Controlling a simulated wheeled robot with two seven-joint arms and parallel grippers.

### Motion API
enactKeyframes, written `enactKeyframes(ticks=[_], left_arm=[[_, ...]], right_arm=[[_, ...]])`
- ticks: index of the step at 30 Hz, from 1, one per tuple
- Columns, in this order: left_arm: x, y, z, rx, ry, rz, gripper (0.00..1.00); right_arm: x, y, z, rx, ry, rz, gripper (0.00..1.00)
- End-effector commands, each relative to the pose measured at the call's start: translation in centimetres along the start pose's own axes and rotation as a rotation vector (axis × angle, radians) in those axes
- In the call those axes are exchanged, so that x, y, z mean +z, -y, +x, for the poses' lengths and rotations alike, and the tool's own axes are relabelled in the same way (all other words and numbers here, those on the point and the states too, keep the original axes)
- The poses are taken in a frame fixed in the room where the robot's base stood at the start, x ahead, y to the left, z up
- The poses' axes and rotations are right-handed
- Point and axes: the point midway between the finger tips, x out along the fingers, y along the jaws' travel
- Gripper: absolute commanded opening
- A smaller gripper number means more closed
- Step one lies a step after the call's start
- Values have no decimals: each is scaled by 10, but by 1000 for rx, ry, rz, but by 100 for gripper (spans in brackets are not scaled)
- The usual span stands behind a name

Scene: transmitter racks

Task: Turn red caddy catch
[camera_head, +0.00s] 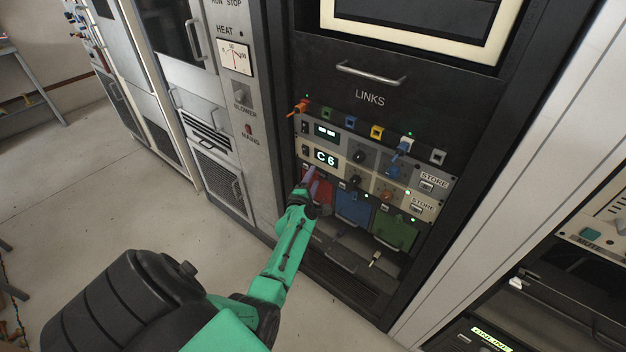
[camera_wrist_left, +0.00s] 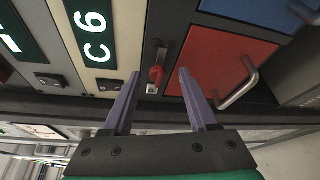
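The red caddy (camera_wrist_left: 215,65) sits in the rack with a metal handle (camera_wrist_left: 240,85) on its front; in the head view the red caddy (camera_head: 323,191) is partly behind my left gripper. A small red catch (camera_wrist_left: 156,73) is beside the caddy in the left wrist view. My left gripper (camera_wrist_left: 159,74) is open, with its two purple fingers on either side of the catch in that view. I cannot tell whether they touch it. In the head view my left gripper (camera_head: 308,177) hides the catch. My right gripper is not in view.
The blue caddy (camera_head: 352,206) and green caddy (camera_head: 394,231) sit to the right of the red one. The panel with the "C6" display (camera_head: 326,157) is directly above. A links panel with coloured plugs (camera_head: 377,132) is higher up. Open floor (camera_head: 110,210) lies left.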

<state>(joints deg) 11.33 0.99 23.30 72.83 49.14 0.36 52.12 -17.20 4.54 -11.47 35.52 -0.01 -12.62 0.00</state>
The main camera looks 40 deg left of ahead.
Motion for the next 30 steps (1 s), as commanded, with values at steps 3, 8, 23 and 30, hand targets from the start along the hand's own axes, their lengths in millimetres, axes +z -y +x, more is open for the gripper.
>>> enactKeyframes(ticks=[3, 8, 23, 30], left_arm=[[0, -1, 0, 1, 0, 1, 59], [0, -1, -5, 1, 1, 1, 59], [-1, 2, -127, -3, -1, 1, 59], [0, 0, -146, 1, 0, 0, 59]], right_arm=[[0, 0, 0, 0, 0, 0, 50], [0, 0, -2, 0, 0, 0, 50], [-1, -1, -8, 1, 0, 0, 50], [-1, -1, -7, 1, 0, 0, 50]])
